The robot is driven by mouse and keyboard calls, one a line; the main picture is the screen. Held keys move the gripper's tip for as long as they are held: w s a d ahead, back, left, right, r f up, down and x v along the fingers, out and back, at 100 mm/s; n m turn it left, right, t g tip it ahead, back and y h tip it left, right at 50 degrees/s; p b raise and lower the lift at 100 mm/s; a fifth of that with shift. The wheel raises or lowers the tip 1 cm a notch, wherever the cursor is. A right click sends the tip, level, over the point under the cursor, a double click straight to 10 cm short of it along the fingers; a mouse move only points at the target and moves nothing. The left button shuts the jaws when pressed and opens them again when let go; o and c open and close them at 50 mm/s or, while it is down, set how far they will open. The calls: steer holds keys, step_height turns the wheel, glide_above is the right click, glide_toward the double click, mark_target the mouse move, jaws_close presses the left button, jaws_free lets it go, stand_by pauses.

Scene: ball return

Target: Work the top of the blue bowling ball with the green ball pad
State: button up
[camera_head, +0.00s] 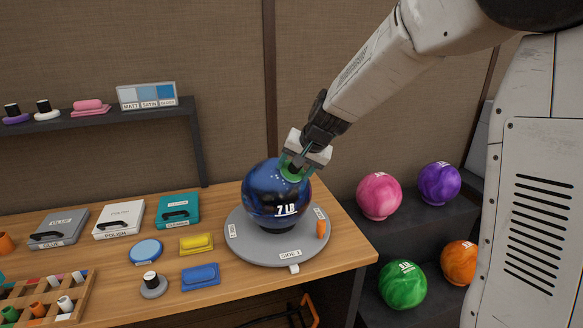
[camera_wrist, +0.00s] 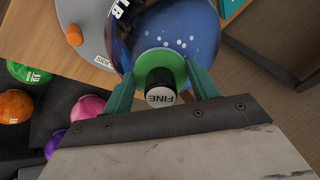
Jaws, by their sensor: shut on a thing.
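The blue bowling ball (camera_head: 272,196), marked "7 LB", sits in a dark ring on the round grey turntable (camera_head: 250,252) on the table. Pale spots show on its surface in the wrist view (camera_wrist: 185,42). My gripper (camera_head: 299,160) is at the ball's upper right side. It is shut on the green ball pad (camera_head: 290,172), by the pad's black handle. The handle's white cap reads "FINE" in the wrist view (camera_wrist: 161,97). The green disc lies against the ball or very close to it; contact itself is hidden.
An orange peg (camera_head: 321,229) stands on the turntable's right. Several balls (camera_head: 379,195) rest on dark shelves at right.

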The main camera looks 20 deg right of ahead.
steer(key=shift+w+d+f, duration=0.1)
steer(key=shift+d+f, duration=0.05)
steer(key=shift+d, duration=0.25)
steer(key=shift+s+a+r, duration=0.1)
steer(key=shift+a+r, duration=0.1)
steer(key=shift+a, duration=0.45)
steer(key=shift+s+a+r, duration=0.1)
steer(key=shift+a+r, duration=0.05)
steer(key=shift+a, duration=0.45)
steer(key=shift+w+d+f, duration=0.1)
steer(key=shift+d+f, duration=0.1)
steer(key=shift+d, duration=0.4)
steer(key=shift+w+d+f, duration=0.1)
steer(key=shift+d+f, duration=0.1)
steer(key=shift+d, duration=0.4)
steer(key=shift+s+a+r, duration=0.1)
steer(key=shift+a+r, duration=0.1)
steer(key=shift+a, duration=0.45)
steer(key=shift+s+a+r, duration=0.1)
steer(key=shift+a+r, duration=0.05)
steer(key=shift+a, duration=0.45)
steer(key=v, duration=0.6)
steer(key=shift+r, duration=0.15)
